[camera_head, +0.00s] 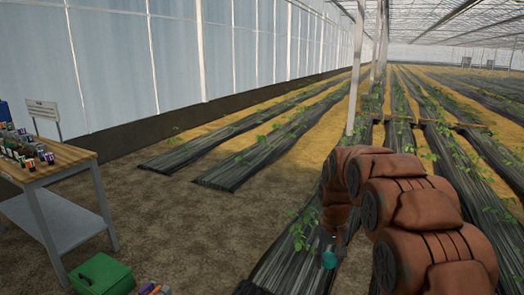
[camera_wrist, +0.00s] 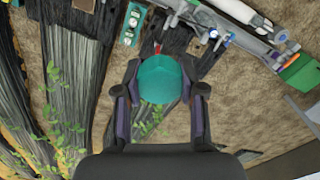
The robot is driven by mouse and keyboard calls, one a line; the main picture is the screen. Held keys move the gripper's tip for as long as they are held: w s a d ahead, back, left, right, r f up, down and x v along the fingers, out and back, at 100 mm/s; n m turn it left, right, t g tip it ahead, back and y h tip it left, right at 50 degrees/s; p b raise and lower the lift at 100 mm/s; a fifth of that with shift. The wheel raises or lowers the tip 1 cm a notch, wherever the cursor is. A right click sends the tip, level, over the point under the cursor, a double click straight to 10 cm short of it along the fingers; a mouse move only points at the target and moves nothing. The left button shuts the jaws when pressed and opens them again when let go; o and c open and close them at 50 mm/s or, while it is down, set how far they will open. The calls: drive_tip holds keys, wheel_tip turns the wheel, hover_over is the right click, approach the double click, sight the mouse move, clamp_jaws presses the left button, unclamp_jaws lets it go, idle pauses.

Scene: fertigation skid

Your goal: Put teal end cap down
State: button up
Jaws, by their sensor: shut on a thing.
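The teal end cap (camera_wrist: 160,80) is round and sits between the two fingers of my gripper (camera_wrist: 160,100) in the wrist view. The fingers are shut on its sides. In the head view the teal end cap (camera_head: 329,260) shows small at the end of my brown-covered arm, low in the picture, with my gripper (camera_head: 331,245) just above it. It is held in the air, over or near a dark crop row; its exact height is hard to tell.
A wooden-topped workbench (camera_head: 48,163) with several small parts stands at the left. A green box (camera_head: 101,274) is on the ground in front of it. In the wrist view, equipment with pipes (camera_wrist: 235,35) and a teal-green item (camera_wrist: 132,25) lie beyond the cap. Bare soil (camera_head: 210,240) lies between bench and arm.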

sight(330, 261)
drive_tip(key=r+p, duration=0.1)
drive_tip(key=p, duration=0.2)
drive_tip(key=s+r+p, duration=0.1)
drive_tip(key=r+p, duration=0.1)
drive_tip(key=p, duration=0.1)
drive_tip(key=r+p, duration=0.1)
drive_tip(key=p, duration=0.2)
drive_tip(key=shift+s+r, duration=0.25)
drive_tip(key=shift+r, duration=0.15)
drive_tip(key=s+r+p, duration=0.1)
drive_tip(key=p, duration=0.2)
